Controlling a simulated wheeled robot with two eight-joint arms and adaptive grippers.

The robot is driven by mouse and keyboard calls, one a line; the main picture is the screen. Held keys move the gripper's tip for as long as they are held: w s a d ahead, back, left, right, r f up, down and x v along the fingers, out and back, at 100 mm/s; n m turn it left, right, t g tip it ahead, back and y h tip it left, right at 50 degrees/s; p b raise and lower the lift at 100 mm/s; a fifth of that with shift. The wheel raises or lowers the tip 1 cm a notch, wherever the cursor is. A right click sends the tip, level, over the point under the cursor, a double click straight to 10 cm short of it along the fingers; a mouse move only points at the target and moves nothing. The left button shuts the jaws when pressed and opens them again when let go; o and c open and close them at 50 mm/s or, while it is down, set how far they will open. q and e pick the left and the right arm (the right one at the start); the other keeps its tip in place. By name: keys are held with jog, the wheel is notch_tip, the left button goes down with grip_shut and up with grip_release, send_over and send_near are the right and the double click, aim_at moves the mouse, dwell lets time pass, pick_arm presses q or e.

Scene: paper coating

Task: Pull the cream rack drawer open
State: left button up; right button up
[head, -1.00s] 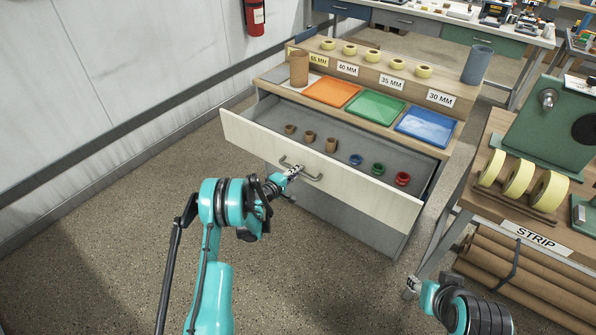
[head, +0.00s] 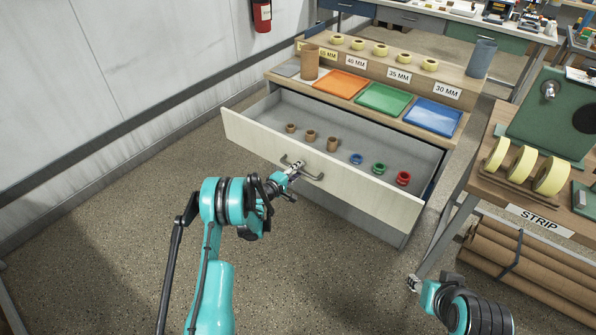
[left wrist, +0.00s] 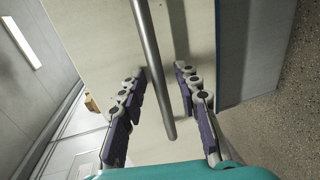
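The cream rack drawer (head: 240,134) stands pulled well out of the rack, its inside showing in the head view. Its curved grey handle (head: 316,177) is on the middle of the front. My left gripper (head: 294,168) is at the handle's left part. In the left wrist view, the handle bar (left wrist: 156,70) runs between the two fingers of my left gripper (left wrist: 162,72). The fingers stand apart with a visible gap, clearest on the right. Contact with the bar is unclear. My right gripper (head: 412,283) is low at the right, small and clear of the drawer; its finger opening cannot be made out.
The drawer holds brown cores (head: 310,135) and blue, green and red rings (head: 379,168). Orange (head: 340,84), green (head: 383,98) and blue (head: 433,116) trays sit on the rack top. A bench (head: 563,211) with tape rolls stands right. The floor (head: 120,260) at left is clear.

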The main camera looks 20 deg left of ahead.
pick_arm(q)
jog(key=v, duration=0.7)
jog(key=shift+s, duration=0.25)
dwell(0.3)
jog(key=s+d+r+m+g, duration=0.2)
jog(key=s+d+r+m, duration=0.25)
jog(key=r, duration=0.45)
jog(key=s+d+r+m+g, duration=0.25)
jog(key=s+d+r, duration=0.3)
jog(key=r, duration=0.35)
jog(key=s+r+m+g+y, duration=0.1)
jog(key=s+m+g+y, duration=0.2)
jog(key=s, duration=2.6)
jog(key=m+y, duration=0.2)
jog(key=m, duration=0.2)
jog(key=shift+a+r, duration=0.4)
